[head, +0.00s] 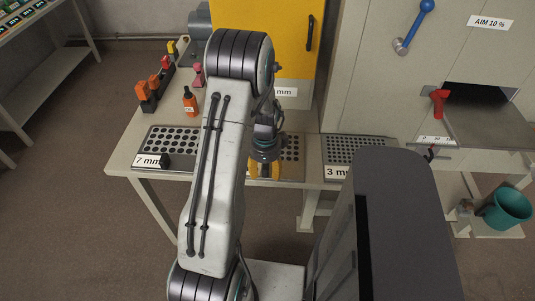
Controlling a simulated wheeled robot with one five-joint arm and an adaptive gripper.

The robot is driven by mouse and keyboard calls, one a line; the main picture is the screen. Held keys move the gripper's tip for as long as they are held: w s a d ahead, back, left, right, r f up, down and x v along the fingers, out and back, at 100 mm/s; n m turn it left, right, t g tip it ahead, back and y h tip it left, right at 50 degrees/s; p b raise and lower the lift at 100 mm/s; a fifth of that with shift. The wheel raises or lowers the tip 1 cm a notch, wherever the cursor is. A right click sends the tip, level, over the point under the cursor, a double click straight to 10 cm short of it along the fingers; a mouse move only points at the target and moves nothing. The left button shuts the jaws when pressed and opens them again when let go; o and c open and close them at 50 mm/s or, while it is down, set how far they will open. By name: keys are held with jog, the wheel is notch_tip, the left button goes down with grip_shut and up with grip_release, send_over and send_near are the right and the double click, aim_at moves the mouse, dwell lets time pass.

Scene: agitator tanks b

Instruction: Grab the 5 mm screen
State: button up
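Three perforated screens lie in a row along the table's front edge. The left screen (172,138) has a "7 mm" label and a black knob at its front. The right screen (357,149) has a label starting with "3 m". The middle screen (292,152) is partly hidden behind my arm and gripper, and its label cannot be read. My gripper (266,172) points down over the front of the middle screen. Its two yellow fingers look apart, with a pale patch between them. I cannot tell whether they touch the screen.
The table (315,172) also carries an orange bottle (190,101), a red-pink item (198,75) and a dark rack with orange and red pieces (148,97). A yellow cabinet (275,40) and a grey machine (370,80) stand behind. A teal bucket (508,208) is at far right.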

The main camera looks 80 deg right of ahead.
grip_shut()
jog(key=shift+r, duration=0.15)
dwell(0.4)
